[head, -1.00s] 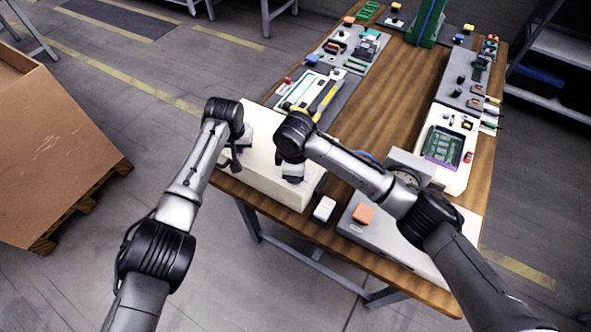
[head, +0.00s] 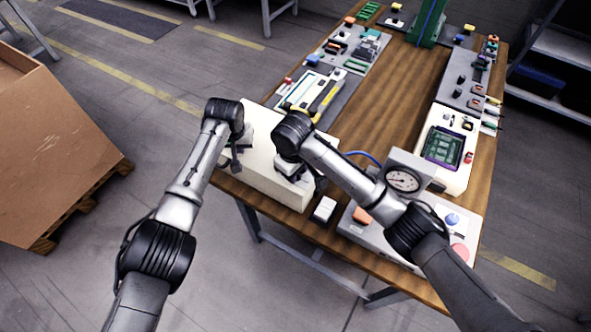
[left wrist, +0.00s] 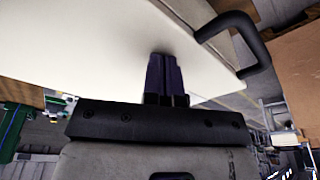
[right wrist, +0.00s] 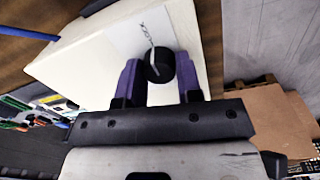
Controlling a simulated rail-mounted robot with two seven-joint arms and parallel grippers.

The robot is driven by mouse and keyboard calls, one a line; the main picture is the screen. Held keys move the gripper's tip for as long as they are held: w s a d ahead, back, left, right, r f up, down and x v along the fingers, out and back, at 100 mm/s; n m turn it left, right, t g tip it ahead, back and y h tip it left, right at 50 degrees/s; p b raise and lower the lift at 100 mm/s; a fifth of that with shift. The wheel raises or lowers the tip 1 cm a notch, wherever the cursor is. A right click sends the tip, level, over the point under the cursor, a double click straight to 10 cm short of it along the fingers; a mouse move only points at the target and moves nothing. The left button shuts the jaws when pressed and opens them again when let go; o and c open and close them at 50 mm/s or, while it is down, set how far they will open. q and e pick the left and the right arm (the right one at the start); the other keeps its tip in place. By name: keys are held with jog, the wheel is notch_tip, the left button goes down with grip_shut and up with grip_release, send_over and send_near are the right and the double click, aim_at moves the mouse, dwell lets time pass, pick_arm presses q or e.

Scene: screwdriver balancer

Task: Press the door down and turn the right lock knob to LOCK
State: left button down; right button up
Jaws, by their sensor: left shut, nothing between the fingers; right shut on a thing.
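The cream box with its door (head: 262,178) stands at the table's near left corner. My left gripper (left wrist: 165,58) is shut and empty, its fingertips against the cream door surface beside a black handle (left wrist: 238,45). In the head view the left gripper is mostly hidden by its wrist. The black right lock knob (right wrist: 160,66) sits on a white label (right wrist: 138,32) with a dark line and partly readable lettering like LOCK. My right gripper (right wrist: 158,82) is shut on this knob, one purple finger on each side. The knob is hidden in the head view.
A panel with a round gauge (head: 403,180) and several buttons stands right of the box. A small black-and-white switch (head: 324,208) lies between them. A green circuit board fixture (head: 444,147) is farther right. The table's middle is clear wood.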

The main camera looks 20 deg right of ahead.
pick_arm(q)
jog(key=shift+s+f, duration=0.1)
jog(key=shift+f, duration=0.2)
pick_arm(e)
jog(key=shift+w, duration=0.1)
pick_arm(q)
jog(key=shift+a, duration=0.1)
pick_arm(e)
jog(key=o, duration=0.9)
jog(key=shift+o, duration=0.2)
notch_tip(320, 180, up, 12)
jog(key=shift+a, duration=0.2)
pick_arm(q)
jog(key=shift+r, duration=0.1)
jog(key=p+v, duration=0.2)
jog(key=w+p+v, duration=0.1)
jog(key=p+v, duration=0.4)
jog(key=shift+w+d+r+p, duration=0.3)
jog(key=shift+w+r+p, duration=0.05)
jog(key=shift+p, duration=0.05)
pick_arm(e)
notch_tip(320, 180, up, 8)
jog(key=shift+f, duration=0.2)
pick_arm(q)
jog(key=shift+f, duration=0.1)
